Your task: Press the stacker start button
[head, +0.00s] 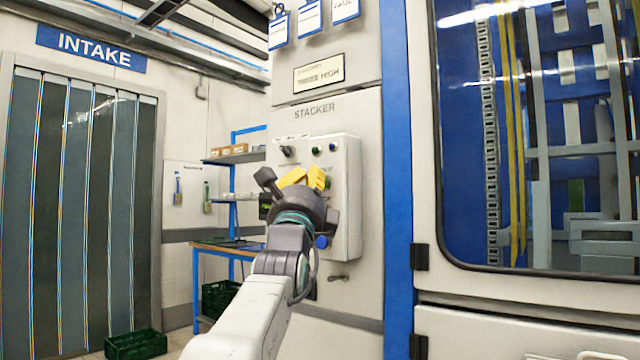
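The stacker's grey control box (348,195) is on the light cabinet, under the word STACKER. Its upper face shows a dark knob (288,151) and a small green button or lamp (316,150). Another green part (327,183) shows just right of my gripper, and a blue button (322,242) sits low on the box. Labels are too small to read, so I cannot tell which is the start button. My gripper (303,178) is in front of the box, with yellow parts at its tip. It hides the middle of the box; its opening and any contact are unclear.
A blue post (397,120) and a windowed machine enclosure (530,290) stand to the right. At left are the INTAKE strip curtain (80,200) and a green crate (136,344) on the floor. A shelf with a workbench (225,248) stands behind my arm.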

